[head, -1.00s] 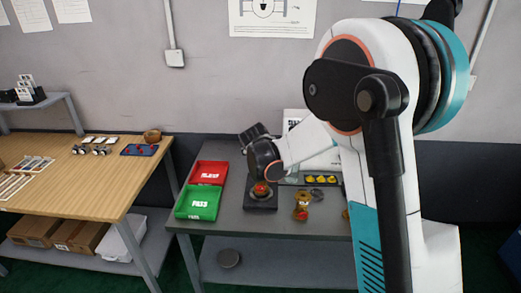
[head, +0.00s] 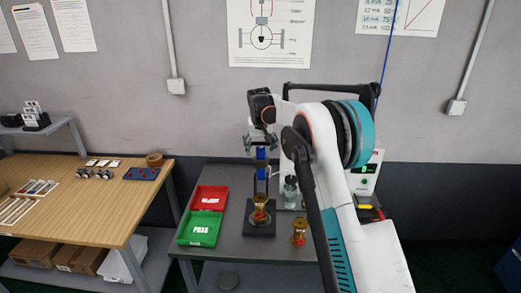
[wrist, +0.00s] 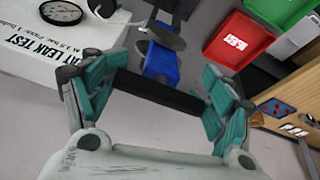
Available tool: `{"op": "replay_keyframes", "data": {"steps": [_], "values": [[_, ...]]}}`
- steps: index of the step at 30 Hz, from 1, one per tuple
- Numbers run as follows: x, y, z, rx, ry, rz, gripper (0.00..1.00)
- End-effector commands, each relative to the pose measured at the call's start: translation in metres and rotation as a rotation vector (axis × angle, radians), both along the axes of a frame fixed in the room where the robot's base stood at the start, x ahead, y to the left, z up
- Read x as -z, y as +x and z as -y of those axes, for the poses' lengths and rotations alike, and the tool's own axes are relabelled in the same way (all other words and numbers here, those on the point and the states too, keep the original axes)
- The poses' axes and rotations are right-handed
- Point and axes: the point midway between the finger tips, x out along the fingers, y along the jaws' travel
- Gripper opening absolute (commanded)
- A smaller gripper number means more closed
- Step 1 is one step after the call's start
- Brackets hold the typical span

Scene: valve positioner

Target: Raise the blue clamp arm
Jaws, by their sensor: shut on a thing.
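The blue clamp arm (head: 261,158) stands roughly upright above the dark fixture base (head: 259,232) in the head view. A brass valve body (head: 260,201) with a red part sits on that base. My gripper (head: 262,143) is high over the fixture, at the top of the blue arm. In the wrist view the blue arm (wrist: 162,66) shows just beyond the fingers. A black bar (wrist: 158,93) spans between the teal fingers, and the gripper is shut on it. It appears to be the clamp arm's handle, but its joint with the blue part is partly hidden.
A red tray (head: 209,198) and a green tray (head: 199,229) lie left of the fixture. Another brass valve (head: 299,231) stands to its right. A white leak test unit (head: 364,176) is behind my arm. A wooden bench (head: 105,203) stands at left.

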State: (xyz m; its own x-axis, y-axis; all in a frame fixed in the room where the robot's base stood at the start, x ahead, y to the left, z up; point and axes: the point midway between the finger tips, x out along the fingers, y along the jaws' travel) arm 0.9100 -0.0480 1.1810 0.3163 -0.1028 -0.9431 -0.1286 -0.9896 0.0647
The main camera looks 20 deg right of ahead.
Motion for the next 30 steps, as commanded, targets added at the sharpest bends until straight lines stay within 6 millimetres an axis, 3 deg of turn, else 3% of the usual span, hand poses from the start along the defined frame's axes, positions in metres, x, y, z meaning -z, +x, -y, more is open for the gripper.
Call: {"op": "replay_keyframes", "data": {"steps": [7,22,23,24,30], "values": [[-0.0063,0.011,0.0002,-0.001,0.002,0.007,0.31],[-0.007,0.0129,0.0007,-0.003,0.001,0.009,0.3],[-0.007,0.0129,0.0007,-0.003,0.001,0.009,0.8],[-0.0069,0.0128,0.0007,-0.002,0.001,0.008,0.89],[-0.0056,0.0123,0.0018,-0.002,0.0,0.006,0.92]]}}
